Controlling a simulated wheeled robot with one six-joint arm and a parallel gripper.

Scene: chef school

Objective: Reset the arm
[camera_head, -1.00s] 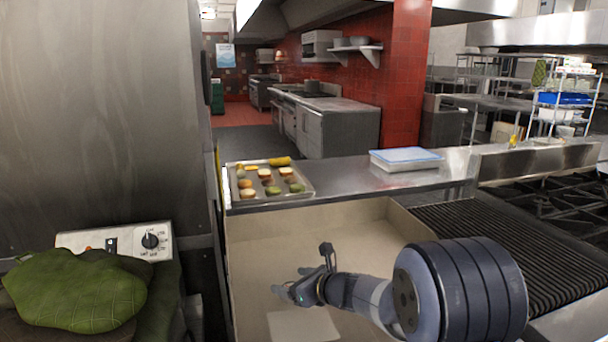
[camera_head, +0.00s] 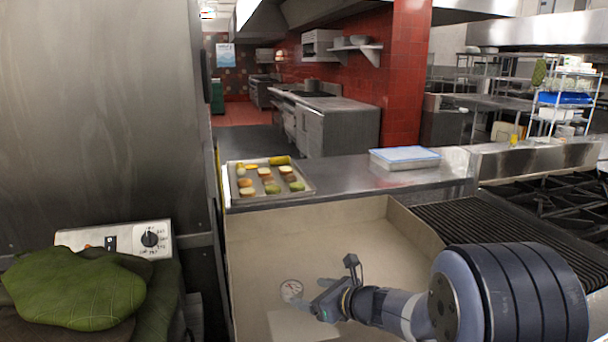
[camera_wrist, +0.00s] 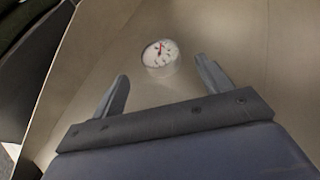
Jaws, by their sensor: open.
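My gripper (camera_head: 322,296) is over the open beige box in the lower middle of the head view. In the wrist view its two fingers (camera_wrist: 160,90) stand wide apart with nothing between them. A round white dial gauge (camera_head: 291,290) lies in the box just left of my fingertips. It also shows in the wrist view (camera_wrist: 160,54), beyond the fingers and apart from them, with a red needle. My arm reaches in from the lower right.
The beige box (camera_head: 300,235) has raised walls around my gripper. A tray of food pieces (camera_head: 300,193) and a blue-lidded container (camera_head: 405,162) stand on the steel counter behind. A ribbed grill (camera_head: 470,240) lies right. Green oven mitts (camera_head: 75,290) lie left.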

